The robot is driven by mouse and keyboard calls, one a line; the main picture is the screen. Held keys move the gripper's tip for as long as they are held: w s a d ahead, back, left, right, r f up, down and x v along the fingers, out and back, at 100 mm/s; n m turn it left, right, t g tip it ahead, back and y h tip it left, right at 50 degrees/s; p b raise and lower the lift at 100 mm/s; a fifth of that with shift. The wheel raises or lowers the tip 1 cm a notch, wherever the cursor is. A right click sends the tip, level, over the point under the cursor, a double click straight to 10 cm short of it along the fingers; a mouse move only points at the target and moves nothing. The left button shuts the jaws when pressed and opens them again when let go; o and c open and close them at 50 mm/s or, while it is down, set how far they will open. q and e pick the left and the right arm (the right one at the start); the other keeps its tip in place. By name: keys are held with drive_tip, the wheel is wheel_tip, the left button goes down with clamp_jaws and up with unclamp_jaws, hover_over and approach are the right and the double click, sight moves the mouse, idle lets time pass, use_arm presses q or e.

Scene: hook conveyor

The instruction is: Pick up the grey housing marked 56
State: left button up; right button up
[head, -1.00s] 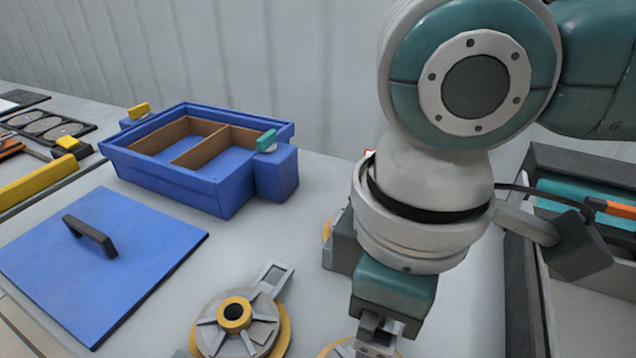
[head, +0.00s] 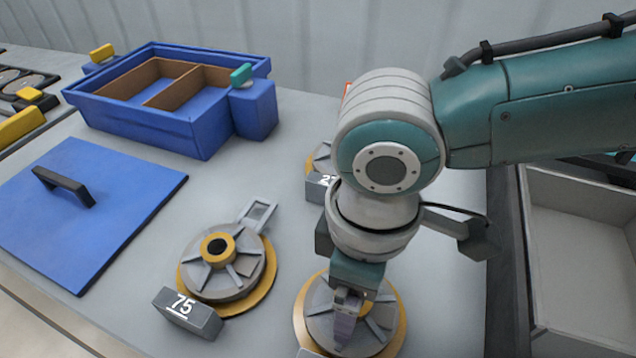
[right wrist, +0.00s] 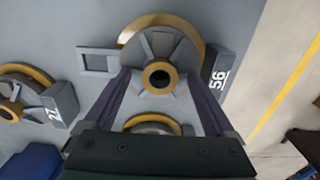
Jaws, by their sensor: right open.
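The grey housing marked 56 (right wrist: 160,45) lies on the table in the right wrist view, a round spoked body on a gold disc. Its 56 label block (right wrist: 218,82) is on the right and a square loop on the left. In the head view it is the housing (head: 382,315) under my right arm, with its number not readable. My right gripper (right wrist: 162,90) is open, its two fingers apart near the housing's hub; contact cannot be told. In the head view, my right gripper (head: 344,335) hides part of the housing. My left gripper is not in view.
A housing marked 75 (head: 222,275) lies to the left, and one marked 27 (head: 318,185) behind. A blue divided bin (head: 150,128) and a blue lid with a black handle (head: 110,215) are further left. A pale open tray (head: 580,215) stands at the right.

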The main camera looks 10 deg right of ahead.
clamp_jaws()
idle(0.6)
idle(0.3)
